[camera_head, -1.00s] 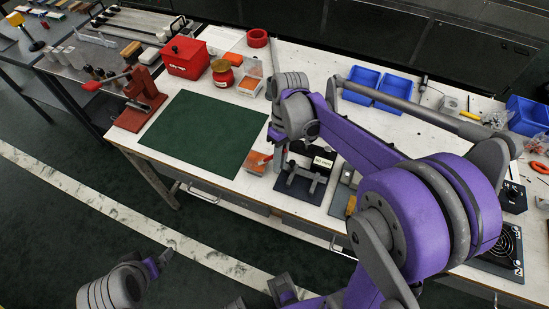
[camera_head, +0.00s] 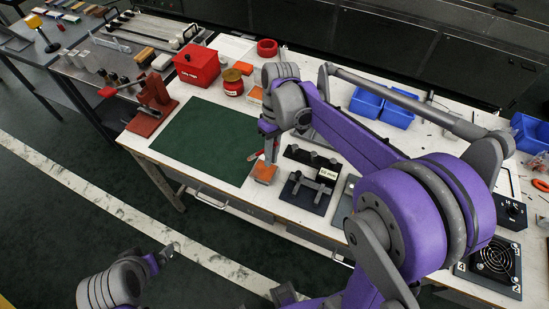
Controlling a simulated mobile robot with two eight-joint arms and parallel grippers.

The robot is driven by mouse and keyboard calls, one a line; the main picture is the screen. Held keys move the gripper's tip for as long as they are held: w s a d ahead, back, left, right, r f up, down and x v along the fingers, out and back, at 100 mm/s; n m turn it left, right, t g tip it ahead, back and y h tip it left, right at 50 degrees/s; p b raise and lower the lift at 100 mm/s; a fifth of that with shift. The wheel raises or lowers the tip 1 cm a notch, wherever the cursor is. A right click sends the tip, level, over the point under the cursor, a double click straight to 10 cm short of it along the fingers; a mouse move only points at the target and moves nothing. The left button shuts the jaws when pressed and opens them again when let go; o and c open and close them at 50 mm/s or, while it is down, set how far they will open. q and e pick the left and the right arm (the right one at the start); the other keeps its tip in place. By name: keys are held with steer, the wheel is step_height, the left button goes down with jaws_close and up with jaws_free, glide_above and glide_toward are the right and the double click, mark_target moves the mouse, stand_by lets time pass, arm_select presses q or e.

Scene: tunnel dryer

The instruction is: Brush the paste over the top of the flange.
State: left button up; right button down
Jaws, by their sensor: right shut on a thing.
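My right gripper (camera_head: 271,155) points down over the front edge of the bench, at a small orange block (camera_head: 264,173) with a pale front. It is shut on what looks like the brush, whose thin red handle (camera_head: 254,155) sticks out to the left. The bristles are too small to make out. A red jar (camera_head: 233,85), perhaps the paste, stands behind the green mat (camera_head: 205,136). I cannot pick out the flange for certain; a dark fixture (camera_head: 309,190) with grey cylinders and a pale label stands right of the gripper. My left gripper (camera_head: 169,251) hangs over the floor, away from the bench.
A red box (camera_head: 196,65) and a red hand press (camera_head: 153,102) stand at the bench's left end. A red ring (camera_head: 267,48) lies at the back. Blue bins (camera_head: 397,110) stand behind my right arm, which hides part of the bench. The green mat is bare.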

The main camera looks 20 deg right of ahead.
arm_select(q)
steer(key=shift+d+r+p, duration=0.25)
steer(key=shift+r+p, duration=0.1)
steer(key=shift+r, duration=0.4)
arm_select(e)
step_height(320, 180, up, 2)
steer(key=shift+r, duration=0.1)
arm_select(q)
steer(key=shift+s+f, duration=0.15)
steer(key=shift+f, duration=0.1)
arm_select(e)
steer(key=shift+f, duration=0.3)
steer(key=shift+r, duration=0.1)
arm_select(q)
steer(key=shift+r, duration=0.1)
